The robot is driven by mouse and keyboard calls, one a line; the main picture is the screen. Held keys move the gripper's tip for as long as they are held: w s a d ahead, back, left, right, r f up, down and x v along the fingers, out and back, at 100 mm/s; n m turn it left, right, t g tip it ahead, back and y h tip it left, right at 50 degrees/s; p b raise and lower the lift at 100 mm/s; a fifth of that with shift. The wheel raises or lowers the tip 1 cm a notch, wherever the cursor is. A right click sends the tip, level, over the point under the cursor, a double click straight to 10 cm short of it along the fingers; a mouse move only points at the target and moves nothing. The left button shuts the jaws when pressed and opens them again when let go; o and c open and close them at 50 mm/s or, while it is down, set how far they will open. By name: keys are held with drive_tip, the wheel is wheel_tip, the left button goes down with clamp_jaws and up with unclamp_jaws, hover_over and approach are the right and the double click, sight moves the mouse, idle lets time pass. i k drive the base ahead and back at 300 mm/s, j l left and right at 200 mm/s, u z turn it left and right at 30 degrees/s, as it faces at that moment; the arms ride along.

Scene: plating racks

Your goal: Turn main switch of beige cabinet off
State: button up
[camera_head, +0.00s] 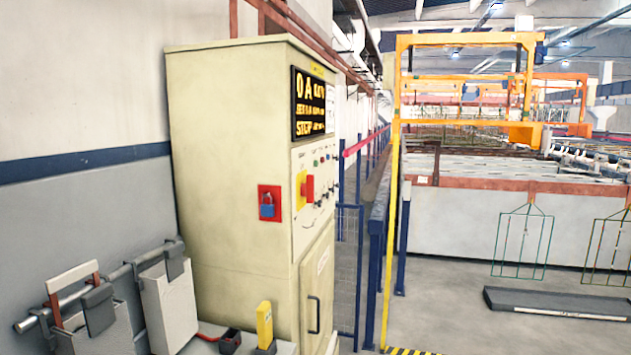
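The beige cabinet (230,150) stands upright left of the middle, against the grey and white wall. Its narrow front faces right and is seen at a steep angle. On that front, a red switch handle on a yellow plate (300,190) sits below a black display (312,104) with yellow text. Several small knobs and lamps sit beside the switch. I cannot tell the switch's position for certain. A red plate with a blue padlock (267,205) is on the cabinet's broad side. A door with a dark handle (313,314) is lower on the front. My gripper is not in view.
Bins (168,305) hang on a rail along the left wall. A yellow object (264,325) stands near the cabinet's lower side. A blue fence (348,265) and a yellow post (391,240) stand right of the cabinet. Grey floor (450,310) is open at the lower right, before a dark tray (555,302).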

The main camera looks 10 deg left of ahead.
sight(306, 189)
drive_tip(key=i+l+u, duration=0.1)
drive_tip(key=i+u, duration=0.3)
drive_tip(key=i+l+u, duration=0.15)
drive_tip(key=i+u, duration=0.3)
drive_tip(key=i+l+u, duration=0.2)
drive_tip(key=u, duration=0.2)
drive_tip(key=l, duration=0.1)
